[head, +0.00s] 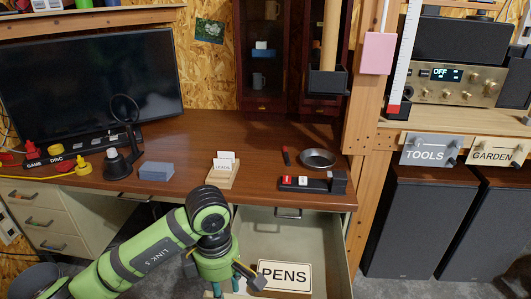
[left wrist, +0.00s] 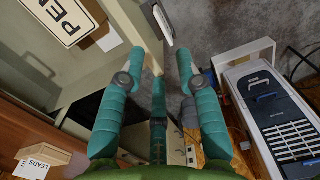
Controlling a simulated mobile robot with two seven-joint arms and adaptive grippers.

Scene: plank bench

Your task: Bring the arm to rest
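My left arm (head: 140,255), green with dark bands, reaches in from the left and bends down at the open drawer. In the head view the gripper's lower part is cut off at the bottom edge. The open drawer (head: 333,240) holds a PENS sign (head: 284,276), which also shows in the left wrist view (left wrist: 66,18). My right gripper is not in view.
The desk top (head: 290,135) above the drawer carries a LEADS card holder (head: 222,175), a blue block (head: 156,171), a metal dish (head: 318,158) and a dark block with red and white tags (head: 312,184). Speakers (head: 425,225) stand right. A blue-grey case (left wrist: 270,110) stands on the floor.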

